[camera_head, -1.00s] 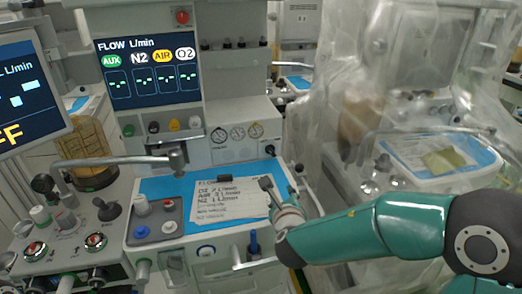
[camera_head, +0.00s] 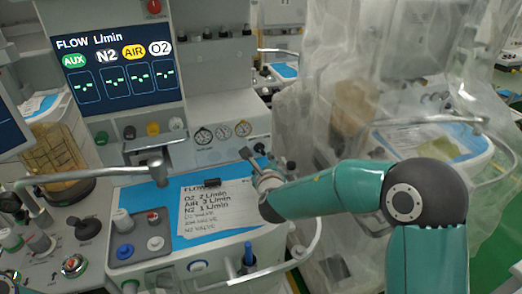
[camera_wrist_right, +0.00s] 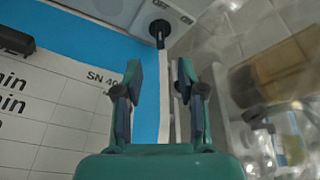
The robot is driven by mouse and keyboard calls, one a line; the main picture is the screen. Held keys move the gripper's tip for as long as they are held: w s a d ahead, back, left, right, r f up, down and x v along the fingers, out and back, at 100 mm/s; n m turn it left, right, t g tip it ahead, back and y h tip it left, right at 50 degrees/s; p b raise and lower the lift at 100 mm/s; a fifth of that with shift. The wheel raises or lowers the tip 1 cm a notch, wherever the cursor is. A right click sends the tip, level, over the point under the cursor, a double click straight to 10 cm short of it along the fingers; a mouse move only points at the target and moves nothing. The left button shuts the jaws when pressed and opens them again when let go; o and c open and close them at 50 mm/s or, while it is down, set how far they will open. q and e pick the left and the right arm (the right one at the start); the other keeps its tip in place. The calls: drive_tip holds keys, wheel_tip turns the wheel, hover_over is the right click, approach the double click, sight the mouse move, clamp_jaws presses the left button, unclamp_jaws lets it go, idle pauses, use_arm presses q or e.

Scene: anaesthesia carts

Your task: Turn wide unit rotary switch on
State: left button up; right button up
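The black rotary switch (camera_head: 259,148) is on the front panel of the wide unit, at the right end past the round gauges. In the right wrist view the switch (camera_wrist_right: 159,30) is at the top centre, with its handle pointing down in the picture and small, partly legible labels beside it. My right gripper (camera_head: 252,160) is close in front of the panel by the switch. In the wrist view the gripper (camera_wrist_right: 159,80) is open and empty, its two fingers apart with the switch ahead of the gap. My left gripper is not in view.
A paper sheet (camera_head: 215,205) with flow values lies on the blue worktop (camera_head: 183,242) below the panel. A FLOW screen (camera_head: 120,75) stands above. A metal rail arm (camera_head: 105,172) reaches in at left. A plastic-draped unit (camera_head: 330,110) stands close at right.

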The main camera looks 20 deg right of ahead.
sight(260, 151)
drive_tip(key=p+x, duration=0.1)
drive_tip(key=x, duration=0.9)
drive_tip(key=shift+f+p, duration=0.1)
drive_tip(key=shift+p, duration=0.25)
